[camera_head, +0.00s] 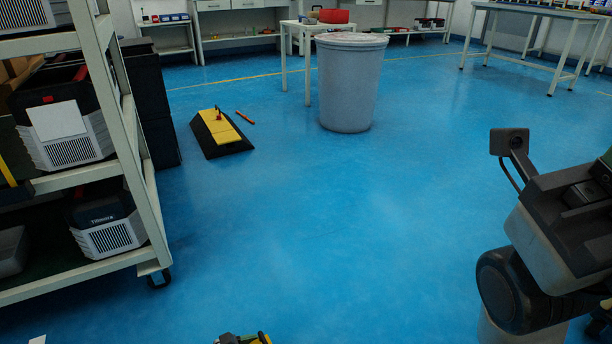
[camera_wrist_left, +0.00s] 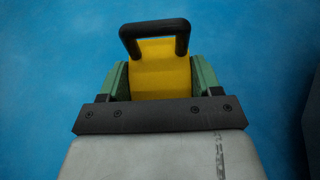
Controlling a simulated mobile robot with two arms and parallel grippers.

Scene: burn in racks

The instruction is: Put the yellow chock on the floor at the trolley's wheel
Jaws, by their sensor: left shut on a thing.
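The yellow chock (camera_wrist_left: 160,70), with a black loop handle on top, is held between the green fingers of my left gripper (camera_wrist_left: 163,82) in the left wrist view. The gripper is shut on it, and blue floor shows around it. The trolley (camera_head: 128,130) is the grey shelf rack at the left. Its black wheel (camera_head: 158,278) is at the near right corner, left of and beyond the chock. My right wrist is at the right edge; its fingers are mostly cut off.
The trolley carries grey and black cased units (camera_head: 108,225). A grey bin (camera_head: 348,85) stands by a table. The blue floor (camera_head: 270,240) right of the trolley wheel is clear.

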